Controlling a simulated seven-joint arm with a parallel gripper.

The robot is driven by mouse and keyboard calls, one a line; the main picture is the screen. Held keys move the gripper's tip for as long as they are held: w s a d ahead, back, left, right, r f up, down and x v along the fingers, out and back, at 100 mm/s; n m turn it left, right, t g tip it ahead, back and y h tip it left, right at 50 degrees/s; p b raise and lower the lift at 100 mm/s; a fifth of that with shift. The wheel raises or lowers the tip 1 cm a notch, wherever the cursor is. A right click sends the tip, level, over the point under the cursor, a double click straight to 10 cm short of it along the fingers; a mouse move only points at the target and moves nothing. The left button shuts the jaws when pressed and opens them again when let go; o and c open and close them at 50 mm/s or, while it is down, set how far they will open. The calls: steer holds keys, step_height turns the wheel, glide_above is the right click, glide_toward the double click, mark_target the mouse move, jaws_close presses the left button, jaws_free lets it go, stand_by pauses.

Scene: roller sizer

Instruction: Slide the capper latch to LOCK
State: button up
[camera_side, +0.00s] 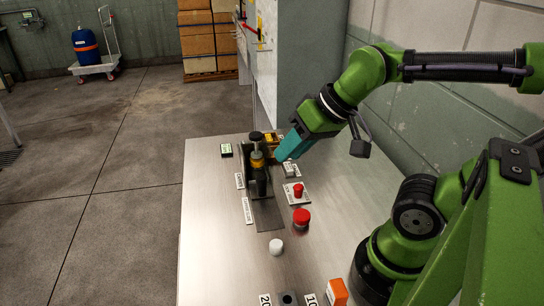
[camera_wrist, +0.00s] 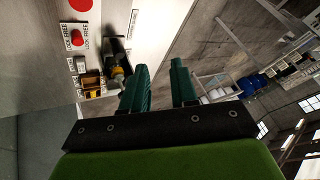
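Two small latch plates lie on the steel table to the right of the dark machine (camera_side: 256,180). One plate has a red knob (camera_side: 298,190); the other carries a pale grey block (camera_side: 291,170). In the wrist view, LOCK and FREE lettering shows beside the red knob (camera_wrist: 77,37) and beside the grey block (camera_wrist: 80,65). I cannot tell which plate is the capper's. My gripper (camera_side: 281,158) is tilted down just above and behind the grey block, apparently not touching it. In the wrist view its teal fingers (camera_wrist: 157,68) are apart, with nothing between them.
A yellow-brown part (camera_side: 271,142) stands close behind the fingers, beside the machine's upright post. A large red cap (camera_side: 302,217), a white knob (camera_side: 276,247) and an orange block (camera_side: 337,291) stand nearer the front. The table's right middle is clear.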

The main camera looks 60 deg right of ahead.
steer(key=f+n+g, duration=0.2)
steer(key=f+n+g+h, duration=0.1)
steer(key=f+g, duration=0.1)
steer(key=shift+w+a+f+n, duration=0.1)
steer(key=shift+w+a+n, duration=0.2)
steer(key=shift+w+a, duration=0.1)
jaws_close()
steer(key=w+f+n+g+h, duration=0.1)
steer(key=f+n+h, duration=0.4)
steer(key=w+a+f+n+g+h, duration=0.1)
steer(key=f+n+h, duration=0.3)
steer(key=f+n, duration=0.1)
steer(key=w+a+f+n+g+h, duration=0.1)
steer(key=w+f+n+g+h, duration=0.1)
steer(key=f+n+h, duration=0.3)
steer(key=shift+a+f+n+h, duration=0.2)
steer(key=shift+n+h, duration=0.1)
steer(key=shift+n, duration=0.2)
steer(key=shift+w+a+f+n+t+h, duration=0.2)
steer(key=shift+f+n+t+h, duration=0.1)
steer(key=shift+f+n+h, duration=0.15)
steer(key=shift+w+a+f+n+t+h, duration=0.2)
steer(key=shift+f+n+t+h, duration=0.15)
steer(key=shift+n+h, duration=0.15)
